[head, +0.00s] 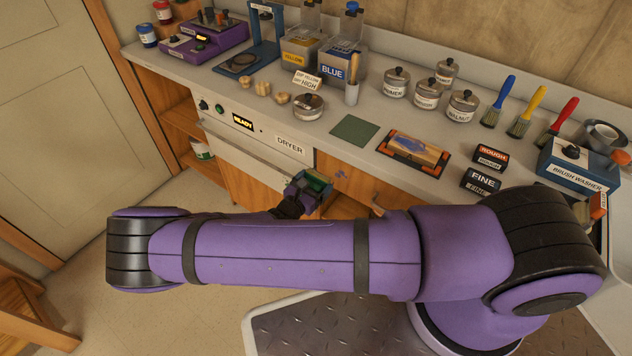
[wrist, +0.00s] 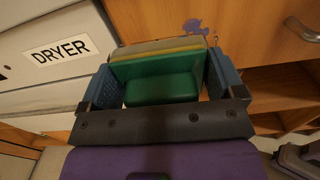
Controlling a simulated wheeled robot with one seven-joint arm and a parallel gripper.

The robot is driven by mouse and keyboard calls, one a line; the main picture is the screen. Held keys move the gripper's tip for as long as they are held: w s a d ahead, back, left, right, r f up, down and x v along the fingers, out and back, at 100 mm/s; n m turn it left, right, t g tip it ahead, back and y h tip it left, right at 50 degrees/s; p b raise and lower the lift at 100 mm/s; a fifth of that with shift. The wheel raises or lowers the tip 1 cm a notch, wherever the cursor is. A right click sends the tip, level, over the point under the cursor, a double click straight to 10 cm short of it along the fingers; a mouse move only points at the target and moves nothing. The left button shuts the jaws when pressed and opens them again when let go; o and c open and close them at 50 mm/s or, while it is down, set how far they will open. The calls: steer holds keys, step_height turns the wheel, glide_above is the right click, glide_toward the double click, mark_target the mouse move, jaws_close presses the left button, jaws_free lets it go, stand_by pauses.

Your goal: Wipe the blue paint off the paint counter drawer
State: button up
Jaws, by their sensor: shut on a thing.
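My gripper (head: 312,186) is shut on a green block with a yellow layer, which looks like a sponge (wrist: 162,88). Its blue fingers clasp the sponge from both sides in the wrist view. The wooden drawer front (wrist: 245,22) is just beyond the sponge, to the right of the dryer. A blue paint patch (wrist: 195,27) shows on the drawer above and slightly right of the sponge. The patch also shows in the head view (head: 341,174), right of my gripper. I cannot tell whether the sponge touches the drawer. My arm hides part of the drawer.
The white dryer panel (head: 262,140) is left of the drawer. A drawer handle (wrist: 302,30) sticks out at the right, above an open shelf (wrist: 270,85). The counter (head: 325,117) above holds jars, brushes, a green mat (head: 355,130) and an orange-edged tray (head: 442,160).

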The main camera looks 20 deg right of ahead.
mark_target(331, 166)
steer(key=v, duration=0.3)
stand_by(0.4)
steer(key=shift+w+d, duration=0.1)
stand_by(0.4)
steer(key=shift+x, duration=3.3)
steer(key=shift+x, duration=1.05)
